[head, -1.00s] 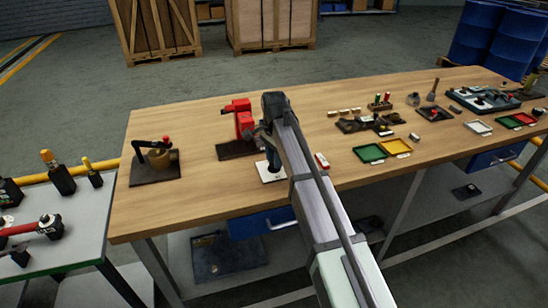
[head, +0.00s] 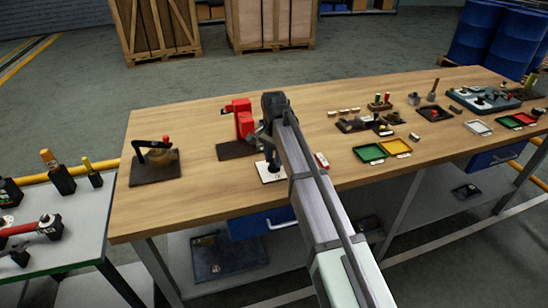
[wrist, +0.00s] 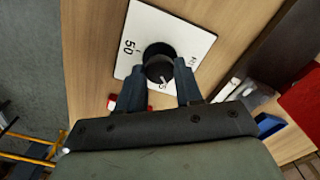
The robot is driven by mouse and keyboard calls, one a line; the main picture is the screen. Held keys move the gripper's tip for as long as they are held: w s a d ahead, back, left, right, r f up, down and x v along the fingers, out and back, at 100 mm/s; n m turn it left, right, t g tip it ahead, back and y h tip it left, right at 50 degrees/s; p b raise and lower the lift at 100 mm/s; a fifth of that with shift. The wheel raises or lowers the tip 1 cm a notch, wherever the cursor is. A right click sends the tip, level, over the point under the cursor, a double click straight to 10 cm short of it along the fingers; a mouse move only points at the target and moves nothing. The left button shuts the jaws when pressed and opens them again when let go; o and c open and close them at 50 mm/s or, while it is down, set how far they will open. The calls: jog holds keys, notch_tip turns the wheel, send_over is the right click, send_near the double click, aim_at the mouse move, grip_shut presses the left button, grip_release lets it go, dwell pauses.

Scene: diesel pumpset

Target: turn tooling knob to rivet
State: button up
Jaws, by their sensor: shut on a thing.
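The tooling knob (wrist: 159,64) is a round black knob on a white square plate (wrist: 143,28) printed with a "50" and other marks partly cut off or hidden. A short white pointer line shows on the knob's near side in the wrist view. My gripper (wrist: 160,74) is shut on the knob, with one dark finger on either side. In the head view my gripper (head: 270,160) points down over the white plate (head: 268,178), and the arm hides most of the knob. I cannot read the label at the pointer clearly.
A red press (head: 242,118) on a dark base stands just behind and left of the plate. A small red-and-white block (head: 321,160) lies to the right. Green and yellow trays (head: 369,153) lie farther right.

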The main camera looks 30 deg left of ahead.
jog(key=n, duration=0.4)
jog(key=shift+n, duration=0.3)
jog(key=n, duration=0.4)
jog(key=shift+n, duration=0.3)
jog(key=o, duration=1)
jog(key=shift+o, duration=0.2)
notch_tip(320, 180, up, 14)
jog(key=shift+f, duration=0.1)
dwell(0.4)
